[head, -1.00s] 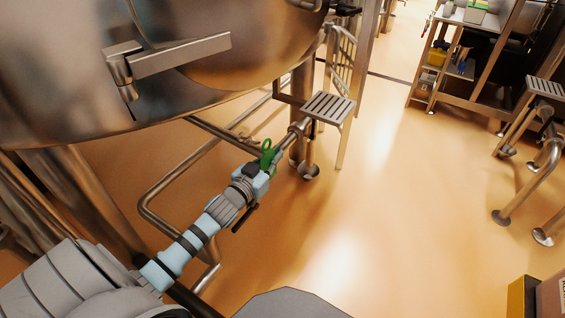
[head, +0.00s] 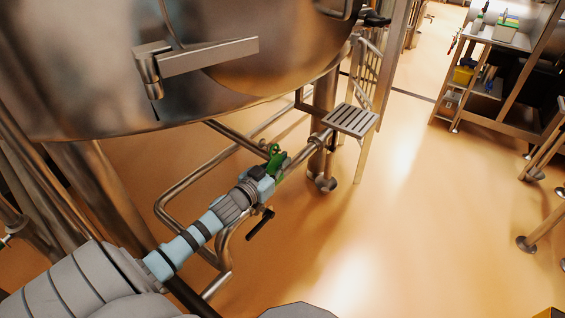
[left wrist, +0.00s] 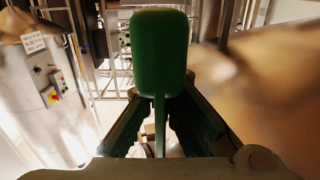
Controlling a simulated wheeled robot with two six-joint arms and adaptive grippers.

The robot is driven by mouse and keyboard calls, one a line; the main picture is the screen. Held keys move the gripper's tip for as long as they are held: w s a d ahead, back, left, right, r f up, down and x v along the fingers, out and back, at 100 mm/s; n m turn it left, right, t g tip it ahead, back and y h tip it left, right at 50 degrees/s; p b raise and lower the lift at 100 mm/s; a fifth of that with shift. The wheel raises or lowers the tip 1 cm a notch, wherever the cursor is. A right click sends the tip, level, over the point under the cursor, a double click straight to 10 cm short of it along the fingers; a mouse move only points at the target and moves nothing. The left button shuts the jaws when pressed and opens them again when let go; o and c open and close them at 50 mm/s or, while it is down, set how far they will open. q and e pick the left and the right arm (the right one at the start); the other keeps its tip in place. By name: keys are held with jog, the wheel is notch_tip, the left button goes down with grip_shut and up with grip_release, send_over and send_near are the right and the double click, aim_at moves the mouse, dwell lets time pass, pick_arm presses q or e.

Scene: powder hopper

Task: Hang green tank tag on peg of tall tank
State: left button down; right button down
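My left gripper (head: 279,168) is shut on the green tank tag (head: 274,153) and holds it out in the air, below the large steel vessel. In the left wrist view the tag (left wrist: 159,50) stands in the middle, a rounded green plate with a narrow stem running down between the two fingers. A large steel vessel (head: 80,90) fills the upper left of the head view. I cannot tell if it is the tall tank, and I make out no peg. My right gripper is not in view.
Steel pipes (head: 190,183) run low behind my left gripper. A small slatted step (head: 351,120) stands just right of it. A shelf cart (head: 490,75) is at the upper right. A pale cylinder (left wrist: 40,100) shows in the left wrist view.

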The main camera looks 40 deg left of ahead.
pick_arm(q)
jog(key=c, duration=1.7)
grip_release()
